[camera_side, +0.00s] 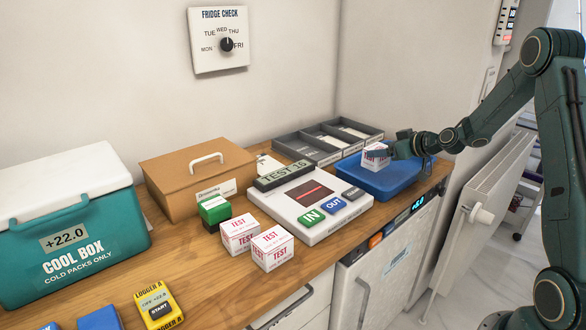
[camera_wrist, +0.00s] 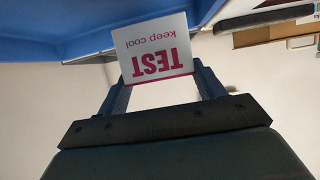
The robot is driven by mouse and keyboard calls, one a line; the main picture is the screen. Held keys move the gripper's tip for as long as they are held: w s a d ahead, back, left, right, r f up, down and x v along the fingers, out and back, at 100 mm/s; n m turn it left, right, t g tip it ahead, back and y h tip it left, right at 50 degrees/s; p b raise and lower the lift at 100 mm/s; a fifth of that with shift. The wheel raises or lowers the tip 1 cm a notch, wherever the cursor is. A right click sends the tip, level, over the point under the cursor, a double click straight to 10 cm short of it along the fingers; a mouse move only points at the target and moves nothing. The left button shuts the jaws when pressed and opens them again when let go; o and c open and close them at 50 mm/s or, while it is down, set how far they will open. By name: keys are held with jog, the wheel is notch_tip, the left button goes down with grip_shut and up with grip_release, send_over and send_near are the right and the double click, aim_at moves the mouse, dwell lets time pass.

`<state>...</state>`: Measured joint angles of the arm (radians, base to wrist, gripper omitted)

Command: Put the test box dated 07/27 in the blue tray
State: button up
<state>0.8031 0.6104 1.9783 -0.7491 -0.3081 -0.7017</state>
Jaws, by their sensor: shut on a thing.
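My gripper (camera_wrist: 157,96) is shut on a white test box (camera_wrist: 153,48) with red TEST print and the words "keep cool". In the side view the held test box (camera_side: 376,155) is at the blue tray (camera_side: 382,188), over its left part. I cannot tell whether it touches the tray floor. The blue tray also fills the upper left of the wrist view (camera_wrist: 60,25). Two more test boxes, a rear one (camera_side: 240,233) and a front one (camera_side: 272,248), stand on the counter. No date is readable on any box.
A white device (camera_side: 330,222) with IN and OUT keys lies left of the tray. A grey divided organiser (camera_side: 283,146) stands behind. A green box (camera_side: 214,210), brown case (camera_side: 180,165), cool box (camera_side: 75,225) and yellow logger (camera_side: 158,305) stand further left.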

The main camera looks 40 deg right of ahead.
aim_at(383, 164)
jog(key=shift+f, duration=2)
jog(key=shift+f, duration=0.55)
jog(key=o, duration=1.2)
jog(key=shift+s, duration=0.1)
jog(key=v, duration=1.3)
jog(key=shift+s+r, duration=0.1)
jog(key=shift+s, duration=0.2)
jog(key=shift+a, duration=0.1)
